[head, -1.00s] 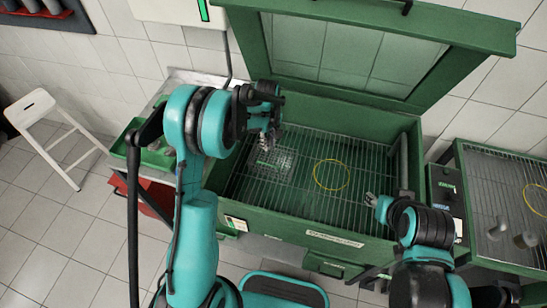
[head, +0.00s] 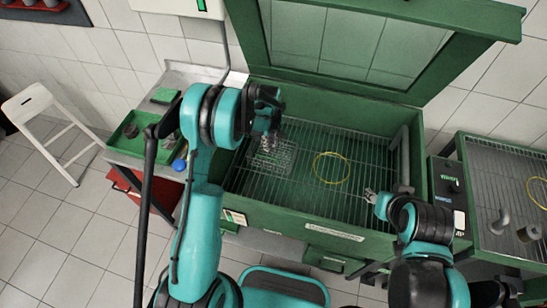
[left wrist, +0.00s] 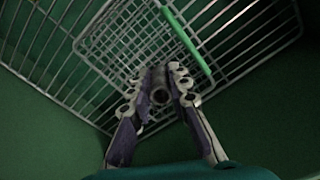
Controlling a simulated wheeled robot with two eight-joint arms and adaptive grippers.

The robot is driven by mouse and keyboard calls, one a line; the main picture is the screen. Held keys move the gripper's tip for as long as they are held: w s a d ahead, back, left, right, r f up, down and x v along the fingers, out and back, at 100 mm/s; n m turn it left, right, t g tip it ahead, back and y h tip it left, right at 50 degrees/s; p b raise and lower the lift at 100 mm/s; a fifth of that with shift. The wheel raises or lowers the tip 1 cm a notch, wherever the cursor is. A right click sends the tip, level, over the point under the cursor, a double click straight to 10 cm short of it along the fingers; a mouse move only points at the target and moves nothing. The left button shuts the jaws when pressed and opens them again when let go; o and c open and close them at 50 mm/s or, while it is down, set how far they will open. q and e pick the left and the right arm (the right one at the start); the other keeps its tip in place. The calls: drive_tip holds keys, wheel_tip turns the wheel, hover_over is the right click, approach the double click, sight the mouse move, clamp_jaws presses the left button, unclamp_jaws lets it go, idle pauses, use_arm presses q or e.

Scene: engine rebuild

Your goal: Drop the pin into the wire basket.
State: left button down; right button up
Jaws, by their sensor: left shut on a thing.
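The wire basket (head: 285,160) sits on the grate at the left inside the green washer. The left wrist view shows its mesh and green handle (left wrist: 188,40) just beyond my fingers. My left gripper (head: 268,138) is over the basket's upper left part in the head view. In the left wrist view, my left gripper (left wrist: 165,82) is shut on the pin (left wrist: 160,97), a small dark round piece seen end-on between the fingers. My right gripper (head: 371,195) hangs over the washer's front right part; its finger gap is too small to judge.
The green washer (head: 290,225) has its lid (head: 345,45) raised. A yellow ring (head: 331,168) lies on the grate (head: 300,187), right of the basket. A green tray (head: 128,146) and a blue round object (head: 179,165) are at the left. A second grated unit (head: 500,170) stands at the right.

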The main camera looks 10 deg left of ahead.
use_arm(q)
drive_tip(key=c, duration=1.3)
unclamp_jaws()
drive_tip(key=shift+c, duration=0.2)
drive_tip(key=shift+r, duration=0.15)
wheel_tip(320, 180, up, 12)
